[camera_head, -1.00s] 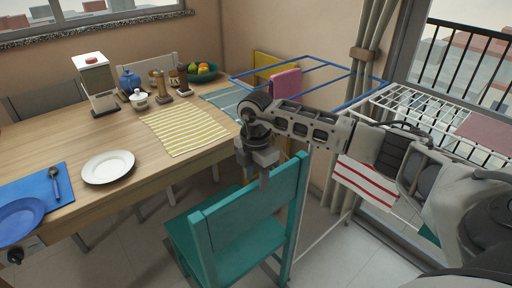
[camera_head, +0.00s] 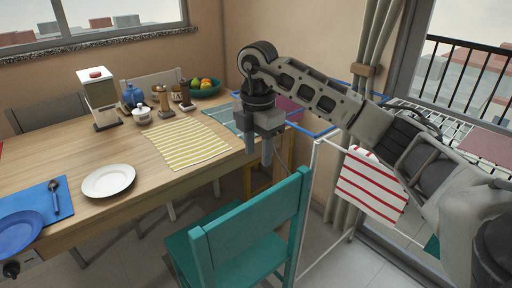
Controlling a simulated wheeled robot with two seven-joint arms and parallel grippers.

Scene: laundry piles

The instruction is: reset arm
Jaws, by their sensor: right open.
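My right gripper (camera_head: 260,150) hangs at the end of my right arm, which comes in from the right. Its fingers point down and are apart, with nothing between them. It is above and behind the teal chair (camera_head: 250,235), just off the right end of the wooden table (camera_head: 130,140). It is not seen touching either. My left gripper is not in view.
The table holds a white plate (camera_head: 109,181), a blue plate (camera_head: 18,232), a yellow striped mat (camera_head: 188,144), a fruit bowl (camera_head: 204,89) and a dispenser (camera_head: 98,97). A red-striped cloth (camera_head: 371,187) hangs on the drying rack (camera_head: 318,165) at right.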

